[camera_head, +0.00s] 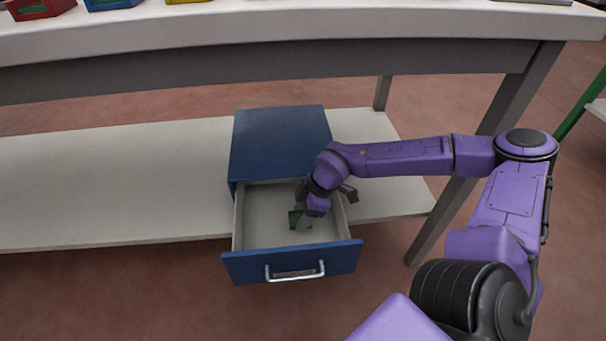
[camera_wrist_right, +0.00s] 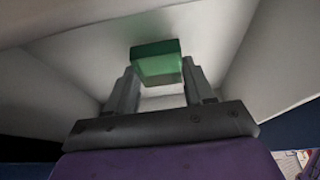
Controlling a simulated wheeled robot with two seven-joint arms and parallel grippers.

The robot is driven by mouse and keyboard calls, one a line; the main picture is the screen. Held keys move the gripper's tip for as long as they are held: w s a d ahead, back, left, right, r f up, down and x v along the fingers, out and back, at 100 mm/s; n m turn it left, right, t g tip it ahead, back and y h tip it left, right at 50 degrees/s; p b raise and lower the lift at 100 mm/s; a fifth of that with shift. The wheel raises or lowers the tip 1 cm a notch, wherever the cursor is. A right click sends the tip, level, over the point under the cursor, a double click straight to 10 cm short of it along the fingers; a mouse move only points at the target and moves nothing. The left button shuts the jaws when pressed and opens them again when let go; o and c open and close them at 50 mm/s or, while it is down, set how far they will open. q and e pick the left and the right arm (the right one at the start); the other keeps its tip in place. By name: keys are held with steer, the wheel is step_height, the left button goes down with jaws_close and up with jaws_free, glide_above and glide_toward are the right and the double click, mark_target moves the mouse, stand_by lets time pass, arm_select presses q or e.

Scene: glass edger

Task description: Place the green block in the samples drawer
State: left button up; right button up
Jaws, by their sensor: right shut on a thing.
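The green block (camera_wrist_right: 157,62) is held between the two fingers of my right gripper (camera_wrist_right: 160,88) in the right wrist view. The drawer (camera_head: 292,262) has a blue front with a silver handle and a light grey inside. It is pulled out of a blue cabinet (camera_head: 280,145). I cannot tell whether the block touches the drawer floor. My left gripper is not in view.
The cabinet stands on the white lower shelf (camera_head: 110,185) of a workbench (camera_head: 300,30). Red (camera_head: 40,8), blue (camera_head: 112,3) and yellow (camera_head: 188,1) bins sit on the bench top. A grey bench leg (camera_head: 470,150) stands right of the cabinet. The shelf's left side is clear.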

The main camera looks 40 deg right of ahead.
steer(key=shift+f+b, duration=0.3)
steer(key=shift+f, duration=0.2)
steer(key=o, duration=1.1)
steer(key=shift+r, duration=0.1)
steer(key=p+v, duration=0.4)
steer(key=v, duration=0.2)
steer(key=p+v, duration=0.4)
steer(key=v, duration=0.3)
steer(key=shift+w+a+r, duration=0.1)
steer(key=shift+a+r, duration=0.05)
steer(key=shift+a, duration=0.05)
